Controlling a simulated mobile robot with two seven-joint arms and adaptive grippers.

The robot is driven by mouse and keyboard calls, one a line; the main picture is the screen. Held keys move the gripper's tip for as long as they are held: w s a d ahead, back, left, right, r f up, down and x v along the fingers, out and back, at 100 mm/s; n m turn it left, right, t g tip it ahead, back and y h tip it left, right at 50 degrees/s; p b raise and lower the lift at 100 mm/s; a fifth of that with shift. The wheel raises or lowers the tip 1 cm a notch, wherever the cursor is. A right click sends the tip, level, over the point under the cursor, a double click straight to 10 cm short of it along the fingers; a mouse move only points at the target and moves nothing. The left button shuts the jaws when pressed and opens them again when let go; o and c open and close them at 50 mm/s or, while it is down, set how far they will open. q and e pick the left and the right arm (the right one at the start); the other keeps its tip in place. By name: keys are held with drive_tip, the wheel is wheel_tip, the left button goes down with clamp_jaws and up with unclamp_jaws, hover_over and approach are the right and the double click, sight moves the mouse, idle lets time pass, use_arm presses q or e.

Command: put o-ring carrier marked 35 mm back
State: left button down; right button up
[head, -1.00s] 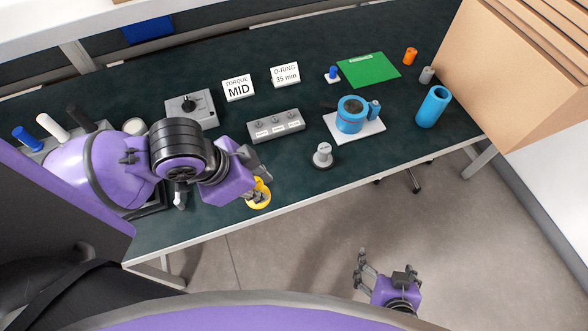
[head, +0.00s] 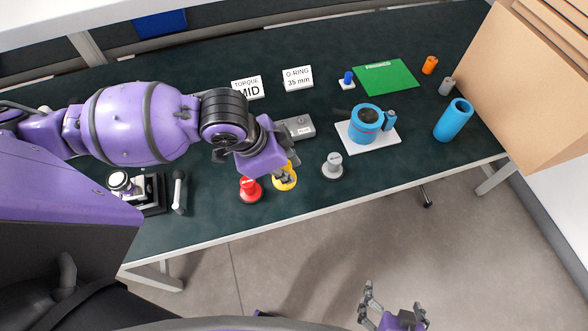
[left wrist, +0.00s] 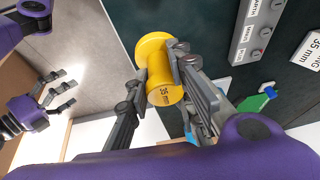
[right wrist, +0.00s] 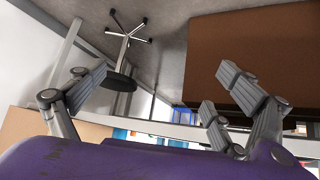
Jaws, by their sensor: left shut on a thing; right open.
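The yellow o-ring carrier (head: 285,181) is held between the fingers of my left gripper (head: 286,169), near the table's front edge. In the left wrist view the yellow carrier (left wrist: 163,92) shows a "35 mm" mark, with the fingers (left wrist: 167,75) closed on both sides of it. I cannot tell whether its base touches the table. A red carrier (head: 250,188) stands just left of it and a grey carrier (head: 332,165) stands to its right. My right gripper (head: 368,300) is open and empty, over the floor in front of the table; its spread fingers also show in the right wrist view (right wrist: 158,90).
An "O-RING 35 mm" sign (head: 297,79) and a torque sign (head: 247,88) stand behind, with a grey button box (head: 301,128) partly hidden by my arm. A blue device (head: 366,122) on a white plate (head: 382,140) and a blue cylinder (head: 454,121) are to the right.

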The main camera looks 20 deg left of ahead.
sight(293, 173)
use_arm(q)
drive_tip(key=w+f, duration=0.2)
drive_tip(key=f, duration=0.1)
drive_tip(key=w+f, duration=0.1)
drive_tip(key=shift+w+d+f, duration=0.15)
drive_tip(key=shift+d+f, duration=0.1)
drive_tip(key=shift+f, duration=0.05)
drive_tip(key=shift+w+f, duration=0.15)
drive_tip(key=shift+f, duration=0.05)
drive_tip(key=shift+w+d+f+b, duration=0.1)
drive_tip(key=shift+w+f+b, duration=0.05)
drive_tip(key=shift+b, duration=0.15)
wheel_tip(293, 173, down, 3)
drive_tip(key=shift+w+f, duration=0.1)
drive_tip(key=shift+w, duration=0.05)
use_arm(e)
drive_tip(key=shift+s+d+f, duration=0.1)
drive_tip(key=shift+d+f, duration=0.15)
drive_tip(key=shift+f, duration=0.2)
use_arm(q)
drive_tip(key=shift+f, duration=0.15)
drive_tip(key=c, duration=1.5)
unclamp_jaws()
drive_tip(key=shift+f, duration=0.1)
use_arm(e)
drive_tip(key=shift+a, duration=0.2)
drive_tip(key=shift+a, duration=0.1)
